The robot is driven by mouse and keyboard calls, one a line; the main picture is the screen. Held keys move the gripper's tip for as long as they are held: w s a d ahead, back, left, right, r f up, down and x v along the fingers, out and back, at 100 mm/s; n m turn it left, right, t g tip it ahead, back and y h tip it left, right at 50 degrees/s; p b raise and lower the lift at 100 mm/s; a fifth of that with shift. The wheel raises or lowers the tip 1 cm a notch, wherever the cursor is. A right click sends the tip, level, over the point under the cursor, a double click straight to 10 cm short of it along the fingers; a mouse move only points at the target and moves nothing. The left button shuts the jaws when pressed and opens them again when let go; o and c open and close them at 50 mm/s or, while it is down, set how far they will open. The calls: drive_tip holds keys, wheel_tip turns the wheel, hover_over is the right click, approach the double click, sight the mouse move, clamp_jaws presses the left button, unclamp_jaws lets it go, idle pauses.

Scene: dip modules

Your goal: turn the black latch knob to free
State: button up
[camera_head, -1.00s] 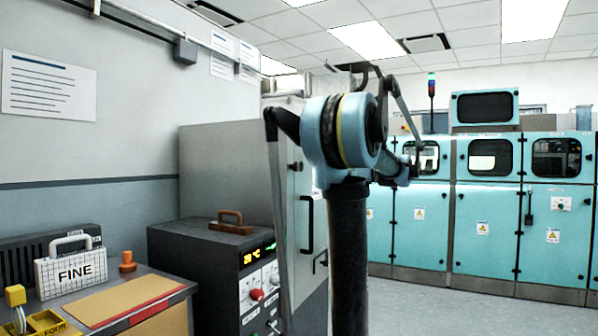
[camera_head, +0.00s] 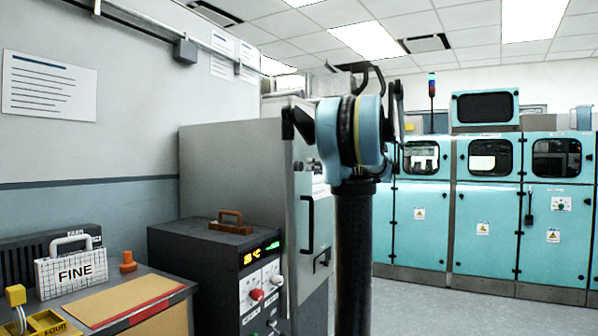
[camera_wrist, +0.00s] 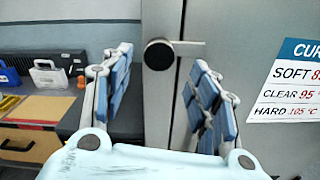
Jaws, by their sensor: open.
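The black latch knob (camera_wrist: 158,54) is round and shows in the wrist view at the upper middle, with a short grey bar sticking out to its right. It sits at the edge of a grey cabinet (camera_head: 235,155). My gripper (camera_wrist: 160,66) is open, with one blue-padded finger to the left of the knob and one to the right. The knob appears between the fingers with room on both sides; I cannot tell whether the fingertips reach its depth. In the head view my arm stands before the cabinet's front, and the gripper's fingers cannot be made out.
A label with cure temperatures (camera_wrist: 297,80) is on the cabinet face at right. A black door handle (camera_head: 308,225) is lower on the front. A dark control box (camera_head: 215,265) with a red knob stands beside the cabinet. A bench with a FINE case (camera_head: 72,270) is at left.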

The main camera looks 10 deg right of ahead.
sight(301, 167)
drive_tip(key=x, duration=0.7)
drive_tip(key=shift+w+a, duration=0.15)
drive_tip(key=shift+a, duration=0.05)
clamp_jaws()
